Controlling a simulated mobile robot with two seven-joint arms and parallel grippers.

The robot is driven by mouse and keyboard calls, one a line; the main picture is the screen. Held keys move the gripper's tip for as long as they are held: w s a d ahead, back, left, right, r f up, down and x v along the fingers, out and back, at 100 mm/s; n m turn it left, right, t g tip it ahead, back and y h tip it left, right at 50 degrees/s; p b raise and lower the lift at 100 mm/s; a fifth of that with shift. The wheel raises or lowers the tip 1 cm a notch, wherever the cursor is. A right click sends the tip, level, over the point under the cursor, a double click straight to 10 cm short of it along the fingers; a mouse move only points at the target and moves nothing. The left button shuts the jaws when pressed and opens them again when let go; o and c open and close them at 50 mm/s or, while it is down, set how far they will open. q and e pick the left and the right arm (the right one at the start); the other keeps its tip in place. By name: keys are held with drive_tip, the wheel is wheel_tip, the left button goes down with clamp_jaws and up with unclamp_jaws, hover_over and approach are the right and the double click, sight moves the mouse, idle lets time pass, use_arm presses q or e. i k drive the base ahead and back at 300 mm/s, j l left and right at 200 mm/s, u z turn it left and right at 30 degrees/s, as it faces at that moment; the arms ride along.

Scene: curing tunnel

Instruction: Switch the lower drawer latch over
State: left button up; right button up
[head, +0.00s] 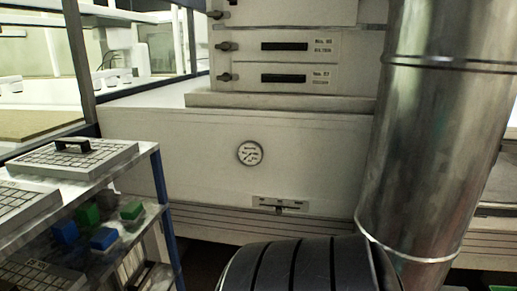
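A pale cabinet front with stacked drawers stands at the top centre of the head view. The lower drawer (308,88) has a dark slot handle (283,78) and a small label plate on its right. Its latch (225,77), a small dark knob with a short stem, sits at the drawer's left edge and looks level. A similar latch (228,46) sits at the left of the drawer above. Which way the lower latch is switched is too small to tell. Neither of my grippers is in view.
A round gauge (250,153) and a slider plate (281,205) are on the panel below. A thick metal duct (435,130) stands right. A rack (155,195) with trays and coloured blocks stands left. A dark ribbed shape (310,268) fills the bottom centre.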

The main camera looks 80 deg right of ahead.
sight(228, 78)
drive_tip(key=z, duration=2)
